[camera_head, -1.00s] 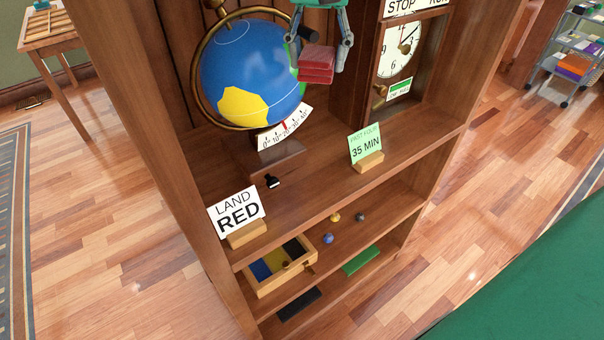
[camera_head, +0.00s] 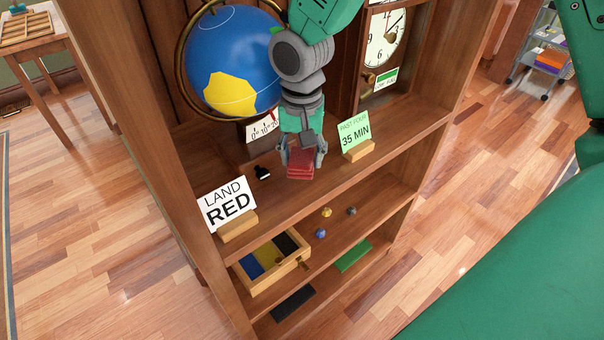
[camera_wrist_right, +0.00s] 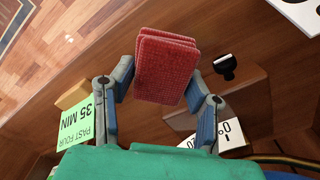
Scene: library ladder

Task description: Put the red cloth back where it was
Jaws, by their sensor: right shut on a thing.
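The red cloth (camera_head: 300,163) is a folded, layered red block in the head view. My right gripper (camera_head: 301,155) is shut on it and holds it over the front part of the upper shelf, between the LAND RED card and the 35 MIN card. In the right wrist view the cloth (camera_wrist_right: 165,66) sits between the two fingers (camera_wrist_right: 163,85). I cannot tell whether the cloth touches the shelf board (camera_head: 330,182). My left gripper is not in view.
A blue globe (camera_head: 225,60) stands behind at left. The LAND RED card (camera_head: 228,205), the 35 MIN card (camera_head: 354,134) and a small black object (camera_head: 262,172) are on the same shelf. A clock (camera_head: 385,38) is at right. A compartmented tray (camera_head: 270,262) and small balls are below.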

